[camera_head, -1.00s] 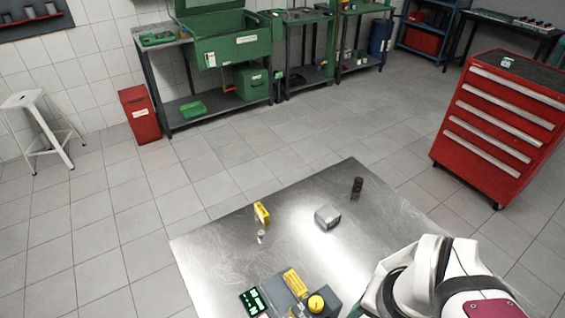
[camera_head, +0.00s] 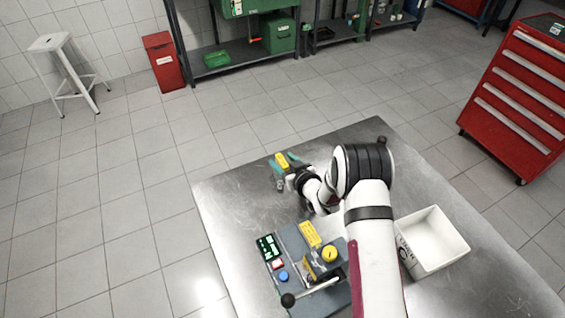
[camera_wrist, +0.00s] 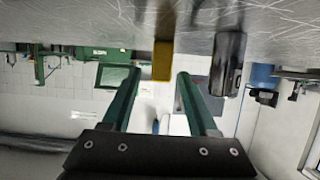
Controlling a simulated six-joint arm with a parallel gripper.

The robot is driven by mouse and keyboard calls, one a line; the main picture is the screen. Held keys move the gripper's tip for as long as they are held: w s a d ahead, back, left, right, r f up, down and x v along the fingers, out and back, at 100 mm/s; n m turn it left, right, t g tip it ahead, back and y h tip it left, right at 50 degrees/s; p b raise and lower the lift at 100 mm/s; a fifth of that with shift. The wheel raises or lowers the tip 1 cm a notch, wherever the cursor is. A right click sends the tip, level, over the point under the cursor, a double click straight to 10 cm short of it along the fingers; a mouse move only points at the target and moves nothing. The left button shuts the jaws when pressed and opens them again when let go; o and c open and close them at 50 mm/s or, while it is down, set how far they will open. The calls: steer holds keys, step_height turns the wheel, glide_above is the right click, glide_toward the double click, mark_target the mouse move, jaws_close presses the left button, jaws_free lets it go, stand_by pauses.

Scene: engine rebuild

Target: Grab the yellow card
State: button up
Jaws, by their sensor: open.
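The yellow card (camera_head: 281,160) stands upright near the far left edge of the metal table. My gripper (camera_head: 286,166) reaches over the table to it, with its green fingers one on each side of the card. In the wrist view, which looks upside down, the yellow card (camera_wrist: 162,58) shows between the two open fingertips (camera_wrist: 159,76), a little nearer the left one. A gap shows on both sides of it, so the fingers do not seem to press on it. The card's lower part is hidden by my gripper in the head view.
A dark shiny cylinder (camera_wrist: 228,62) stands close beside the right finger in the wrist view. A control box with a yellow label (camera_head: 310,235) and yellow knob sits nearer on the table. A white bin (camera_head: 431,240) stands right of my arm.

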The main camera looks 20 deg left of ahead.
steer(key=shift+w+a+f, duration=0.3)
steer(key=shift+w+a, duration=0.1)
steer(key=shift+a, duration=0.05)
jaws_close()
